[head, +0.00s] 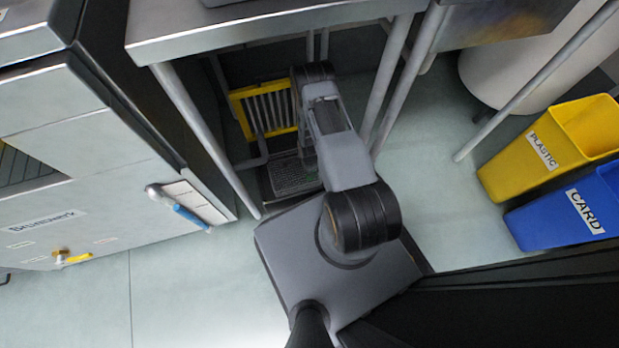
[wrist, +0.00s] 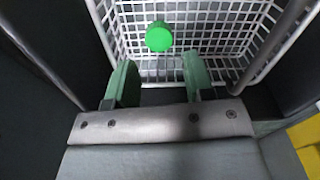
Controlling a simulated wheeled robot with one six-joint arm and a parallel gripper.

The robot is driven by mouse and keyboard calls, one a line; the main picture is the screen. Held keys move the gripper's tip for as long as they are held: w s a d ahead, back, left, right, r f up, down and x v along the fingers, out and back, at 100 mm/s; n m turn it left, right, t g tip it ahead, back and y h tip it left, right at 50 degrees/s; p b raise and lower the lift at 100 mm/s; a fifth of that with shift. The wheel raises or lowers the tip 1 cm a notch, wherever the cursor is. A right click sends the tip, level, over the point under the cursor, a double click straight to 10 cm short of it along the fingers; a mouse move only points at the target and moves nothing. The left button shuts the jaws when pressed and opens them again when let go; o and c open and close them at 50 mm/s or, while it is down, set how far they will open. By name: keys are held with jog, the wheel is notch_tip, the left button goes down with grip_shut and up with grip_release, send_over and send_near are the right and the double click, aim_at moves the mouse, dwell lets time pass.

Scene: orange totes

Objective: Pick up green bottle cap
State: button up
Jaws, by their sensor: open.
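The green bottle cap (wrist: 159,37) is a bright green round disc in the wrist view, seen against a white wire basket (wrist: 222,28). My gripper (wrist: 158,68) is open, with its two green fingers apart and nothing between them. In the picture the cap sits just above the gap between the fingertips, apart from both. I cannot tell the exact depth between the cap and the fingers. In the head view my arm reaches under a metal table, and the cap and fingers are hidden there.
A steel table (head: 270,27) with legs stands over my arm. A yellow frame (head: 243,112) is beside the arm under it. A yellow PLASTIC bin (head: 510,172) and a blue CARD bin (head: 540,222) stand at the right. A steel appliance (head: 90,160) is at the left.

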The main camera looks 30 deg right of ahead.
jog(key=shift+s+f+b, duration=0.1)
jog(key=shift+f+b, duration=2.05)
jog(key=shift+f, duration=0.7)
jog(key=c, duration=0.7)
jog(key=shift+r, duration=0.1)
